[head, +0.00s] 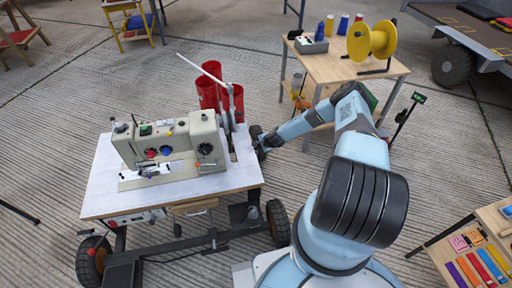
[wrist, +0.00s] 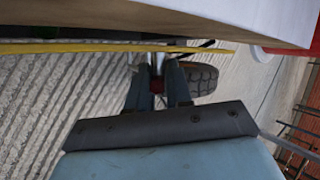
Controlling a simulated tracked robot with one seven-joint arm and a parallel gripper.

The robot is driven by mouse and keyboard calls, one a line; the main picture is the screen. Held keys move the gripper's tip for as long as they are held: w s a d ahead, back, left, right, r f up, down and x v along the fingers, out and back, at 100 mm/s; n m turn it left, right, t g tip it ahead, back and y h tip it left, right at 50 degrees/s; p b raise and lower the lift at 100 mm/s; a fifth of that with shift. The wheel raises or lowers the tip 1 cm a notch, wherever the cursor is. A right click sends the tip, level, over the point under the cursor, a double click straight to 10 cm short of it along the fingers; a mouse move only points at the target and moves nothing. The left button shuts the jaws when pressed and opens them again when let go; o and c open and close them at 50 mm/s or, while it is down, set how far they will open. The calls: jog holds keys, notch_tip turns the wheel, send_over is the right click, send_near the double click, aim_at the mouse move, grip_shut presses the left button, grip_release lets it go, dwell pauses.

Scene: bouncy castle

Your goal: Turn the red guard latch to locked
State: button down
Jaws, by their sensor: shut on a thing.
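In the head view, my gripper (head: 259,146) is at the right side of the sewing table, next to the machine's wheel end. The latch cannot be made out there, so its turned position cannot be told. The cream sewing machine (head: 170,143) stands on the white tabletop (head: 105,190).
Red cylinders (head: 207,92) stand behind the machine. A wooden table (head: 345,70) with a yellow spool (head: 372,40) is at the back right. A tyre (wrist: 202,78) lies beyond my fingers, and a pale panel edge (wrist: 250,25) runs close above. Open floor lies on the left.

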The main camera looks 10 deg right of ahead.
jog(key=shift+s, duration=0.1)
dwell(0.3)
jog(key=c, duration=1)
grip_release()
jog(key=shift+c, duration=0.2)
jog(key=v, duration=1.3)
jog(key=shift+s+d+r, duration=0.2)
jog(key=shift+s, duration=0.05)
jog(key=shift+c, duration=0.3)
